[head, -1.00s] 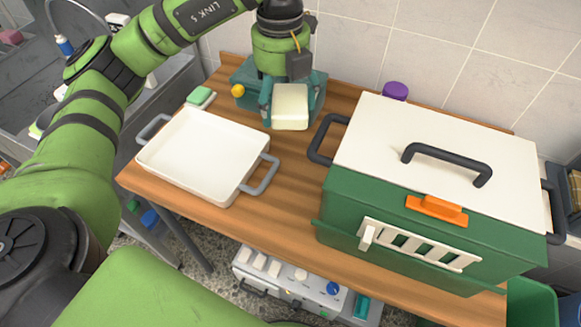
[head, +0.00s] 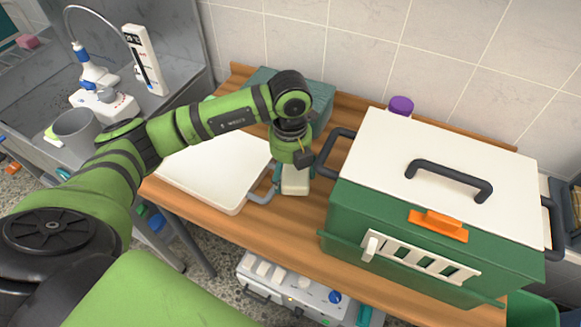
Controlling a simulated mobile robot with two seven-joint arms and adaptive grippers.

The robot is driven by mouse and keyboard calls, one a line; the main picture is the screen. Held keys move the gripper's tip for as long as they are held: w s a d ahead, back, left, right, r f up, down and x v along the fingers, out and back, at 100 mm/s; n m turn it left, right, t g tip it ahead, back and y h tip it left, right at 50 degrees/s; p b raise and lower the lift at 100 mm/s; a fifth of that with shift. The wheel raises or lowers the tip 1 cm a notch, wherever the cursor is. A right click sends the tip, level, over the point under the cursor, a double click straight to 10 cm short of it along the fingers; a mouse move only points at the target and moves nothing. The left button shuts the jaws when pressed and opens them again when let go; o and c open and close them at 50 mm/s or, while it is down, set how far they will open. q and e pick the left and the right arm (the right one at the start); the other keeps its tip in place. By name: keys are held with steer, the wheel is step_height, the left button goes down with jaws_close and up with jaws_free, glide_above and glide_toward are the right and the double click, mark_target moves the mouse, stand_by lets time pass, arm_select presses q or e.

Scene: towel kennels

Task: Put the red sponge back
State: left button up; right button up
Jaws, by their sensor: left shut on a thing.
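My left gripper (head: 293,168) points down over the wooden table, between the white tray and the green crate. It is shut on a cream-white block (head: 295,184); the arm hides most of the fingers. No red face shows on this block. I cannot tell whether it touches the table. A small pinkish-red block (head: 28,42) lies far off on the grey counter at upper left; it is too small to tell whether it is the red sponge. My right gripper is not in view.
The white tray (head: 222,178) with grey handles lies left of the gripper. A green crate (head: 350,207) with a white lid and dark handles stands right. A teal box (head: 318,88) and purple-capped jar (head: 400,105) stand behind. A grey sink counter (head: 185,78) is at left.

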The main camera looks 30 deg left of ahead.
arm_select(q)
steer(key=shift+f, duration=0.1)
steer(key=shift+f+b, duration=0.65)
steer(key=shift+b, duration=0.05)
steer(key=shift+r, duration=0.1)
steer(key=o, duration=0.6)
